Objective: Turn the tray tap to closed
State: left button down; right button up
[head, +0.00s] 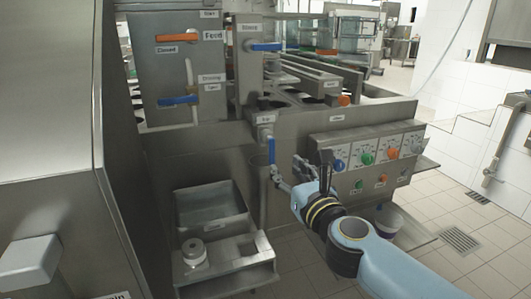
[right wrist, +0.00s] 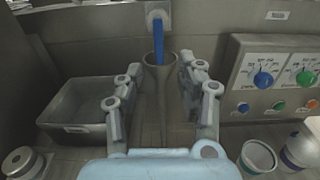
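A tap with a blue lever (head: 271,150) hangs on the machine's front wall under a small label that I cannot read surely; I take it for the tray tap. Its lever points straight down. In the right wrist view the blue lever (right wrist: 158,42) stands ahead, with a grey funnel-topped pipe (right wrist: 160,72) below it. My right gripper (head: 285,172) is just below and right of the lever. In the right wrist view its fingers (right wrist: 160,85) are spread, with nothing held between them. I cannot tell if a finger touches the lever. My left gripper is not in view.
A control panel with coloured knobs (head: 367,157) is right of the tap. A grey bin (head: 212,225) and a metal unit (head: 262,270) stand lower left. Other levers, orange (head: 184,38) and blue (head: 266,47), are above.

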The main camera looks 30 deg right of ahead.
aim_at(273, 154)
jog(key=x, duration=0.8)
jog(key=shift+w+a, duration=0.15)
grip_shut()
